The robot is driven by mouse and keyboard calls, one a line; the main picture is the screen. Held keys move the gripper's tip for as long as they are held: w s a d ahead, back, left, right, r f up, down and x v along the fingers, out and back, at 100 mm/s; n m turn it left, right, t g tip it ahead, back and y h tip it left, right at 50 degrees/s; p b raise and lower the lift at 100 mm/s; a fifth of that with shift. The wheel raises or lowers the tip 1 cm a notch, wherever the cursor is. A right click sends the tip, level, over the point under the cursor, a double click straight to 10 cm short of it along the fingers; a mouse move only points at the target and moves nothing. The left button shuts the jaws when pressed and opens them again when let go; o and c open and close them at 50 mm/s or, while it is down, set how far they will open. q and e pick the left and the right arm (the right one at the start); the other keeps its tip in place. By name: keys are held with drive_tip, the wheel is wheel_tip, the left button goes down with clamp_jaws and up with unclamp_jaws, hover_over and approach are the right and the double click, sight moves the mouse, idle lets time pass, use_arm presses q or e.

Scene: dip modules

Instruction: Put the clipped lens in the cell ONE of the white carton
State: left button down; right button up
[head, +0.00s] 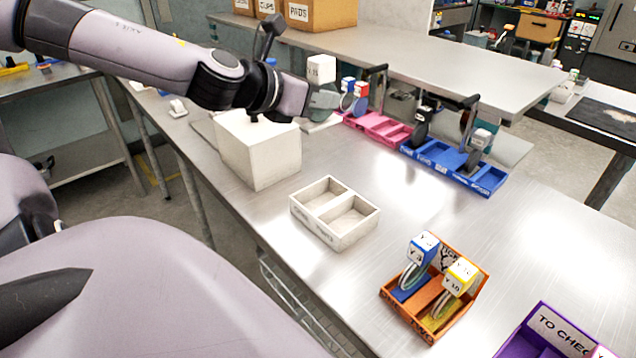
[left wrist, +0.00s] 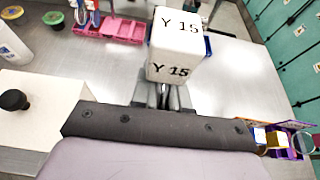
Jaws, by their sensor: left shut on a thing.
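The white block labelled Y 15 (head: 321,69), the clip of the held lens, is at the end of my left arm. It fills the top middle of the left wrist view (left wrist: 176,45). My left gripper (head: 322,102) is shut on it, over the far side of the table; its fingers show just below the block in the left wrist view (left wrist: 163,95). The lens itself is hidden. The white carton (head: 338,234) stands nearer on the table, with two empty cells side by side. Its front lettering is too small to read surely. My right gripper is not in view.
A white box with a black knob (head: 258,165) stands left of the carton. An orange tray (head: 408,308) with blue and yellow clipped lenses is at front right, beside a purple tray (head: 535,325). Pink (head: 385,130) and blue (head: 490,183) trays stand behind. The table between is clear.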

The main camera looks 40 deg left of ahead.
use_arm(q)
wheel_tip(320, 180, down, 15)
drive_tip(key=shift+r+b, duration=0.1)
drive_tip(key=shift+b, duration=1.05)
drive_tip(key=shift+f+b, duration=1.6)
drive_tip(key=shift+f, duration=0.6)
drive_tip(key=shift+f, duration=0.2)
drive_tip(key=c, duration=1.4)
unclamp_jaws()
drive_tip(key=shift+r, duration=0.1)
